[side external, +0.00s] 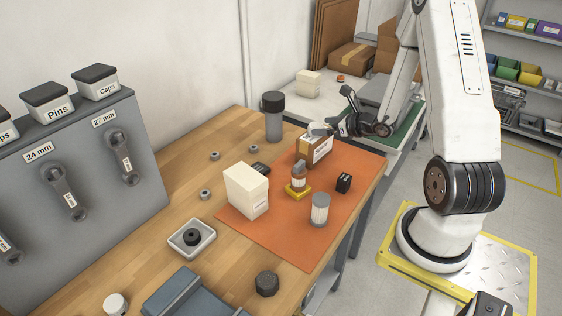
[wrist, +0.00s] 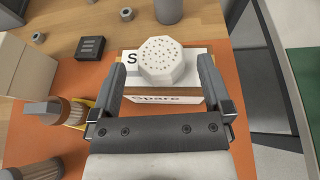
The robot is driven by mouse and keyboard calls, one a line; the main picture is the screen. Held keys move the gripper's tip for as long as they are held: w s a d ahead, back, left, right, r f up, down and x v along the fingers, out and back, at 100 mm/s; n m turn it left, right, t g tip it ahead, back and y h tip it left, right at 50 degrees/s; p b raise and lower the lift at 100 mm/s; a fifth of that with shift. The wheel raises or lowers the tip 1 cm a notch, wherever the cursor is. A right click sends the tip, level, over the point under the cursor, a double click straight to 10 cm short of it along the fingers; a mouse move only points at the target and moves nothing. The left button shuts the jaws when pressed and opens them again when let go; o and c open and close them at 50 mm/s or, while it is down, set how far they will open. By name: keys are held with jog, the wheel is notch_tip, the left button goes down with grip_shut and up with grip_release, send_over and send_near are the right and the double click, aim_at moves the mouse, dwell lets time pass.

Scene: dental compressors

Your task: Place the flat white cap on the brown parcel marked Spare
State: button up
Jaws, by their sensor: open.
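The flat white cap (wrist: 161,60), eight-sided with small holes in its top, appears to lie on top of the brown parcel marked Spare (wrist: 130,88). It covers part of the label on the parcel's top. My gripper (wrist: 162,66) is open, with one finger on each side of the cap and a gap showing at both sides. In the side external view the parcel (side external: 303,149) stands at the far part of the orange mat, with the white cap (side external: 317,129) on it and my gripper (side external: 338,122) just beside the cap.
A tall dark-lidded canister (side external: 273,117) stands behind the parcel.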

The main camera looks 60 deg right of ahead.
jog(key=shift+v, duration=2.4)
jog(key=s+a+r+m+g, duration=0.1)
jog(key=a+m+g, duration=0.4)
jog(key=a+m, duration=0.8)
jog(key=s+a+r+m+g, duration=0.1)
jog(key=a+m+g, duration=0.5)
jog(key=a+m, duration=0.7)
jog(key=s+m, duration=0.1)
jog(key=m, duration=0.9)
jog(key=shift+a+r, duration=0.2)
jog(key=shift+a, duration=0.05)
